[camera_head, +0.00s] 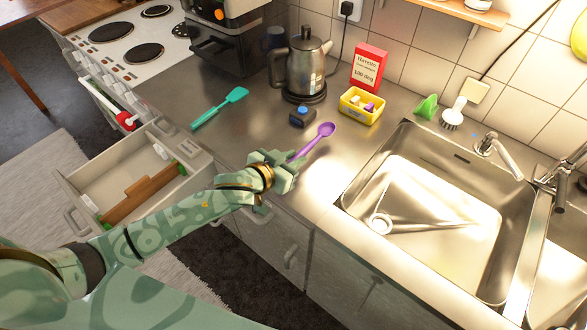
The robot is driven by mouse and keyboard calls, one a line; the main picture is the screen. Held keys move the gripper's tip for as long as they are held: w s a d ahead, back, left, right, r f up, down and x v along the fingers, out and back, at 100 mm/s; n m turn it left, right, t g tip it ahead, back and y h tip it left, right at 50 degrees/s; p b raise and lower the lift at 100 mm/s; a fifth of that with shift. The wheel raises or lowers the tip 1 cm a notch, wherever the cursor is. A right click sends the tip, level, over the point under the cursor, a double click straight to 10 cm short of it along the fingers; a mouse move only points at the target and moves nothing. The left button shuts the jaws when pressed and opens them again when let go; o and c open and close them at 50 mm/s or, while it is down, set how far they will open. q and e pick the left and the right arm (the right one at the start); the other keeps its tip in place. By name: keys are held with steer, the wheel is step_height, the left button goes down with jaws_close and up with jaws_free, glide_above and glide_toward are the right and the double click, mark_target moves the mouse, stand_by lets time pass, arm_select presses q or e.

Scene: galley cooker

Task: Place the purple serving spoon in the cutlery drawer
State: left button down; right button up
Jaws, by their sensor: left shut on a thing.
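The purple serving spoon (325,131) is in the head view, near the middle of the steel counter. Its bowl points up and right, away from my arm. My left gripper (286,165) is shut on its handle near the counter's front edge. The gripper hides the handle's lower end. I cannot tell whether the spoon touches the counter. The cutlery drawer (190,158) is pulled open at the left, below the counter. It has a brown wooden divider (143,194) and a few small items inside. My left arm crosses in front of its near side. My right gripper is not in view.
A turquoise spatula (220,108) lies on the counter above the drawer. A small dark blue-topped item (302,117), a kettle (303,68), a yellow box (361,107) and a red carton (368,67) stand behind the spoon. The sink (440,210) is at the right.

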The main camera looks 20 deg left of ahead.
arm_select(q)
step_height(320, 180, down, 4)
steer(key=shift+w+d+r+b, duration=0.1)
steer(key=shift+r+b, duration=0.1)
steer(key=shift+b, duration=0.5)
steer(key=shift+r, duration=0.15)
steer(key=c, duration=1.3)
jaws_free()
